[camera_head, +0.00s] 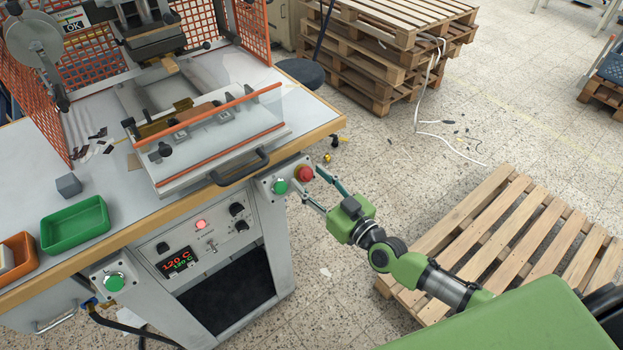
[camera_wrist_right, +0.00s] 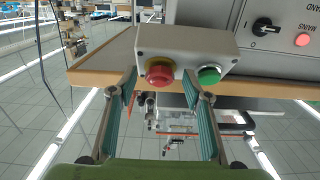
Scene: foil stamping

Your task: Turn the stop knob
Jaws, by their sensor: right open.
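The stop knob (camera_head: 304,173) is a round red knob on a small grey box at the front right corner of the machine's bench. A green button (camera_head: 280,187) sits on the same box, to its left. My right gripper (camera_head: 311,181) is open in front of the box. In the right wrist view the red knob (camera_wrist_right: 159,72) lies between the tips of my open right fingers (camera_wrist_right: 160,84), with gaps on both sides. The green button (camera_wrist_right: 208,74) lies just outside the right-hand finger there. My left gripper is not in view.
A control panel (camera_head: 207,245) with a red temperature display is on the cabinet front. A second green button (camera_head: 114,282) is at the lower left. A wooden pallet (camera_head: 510,235) lies on the floor beside my right arm.

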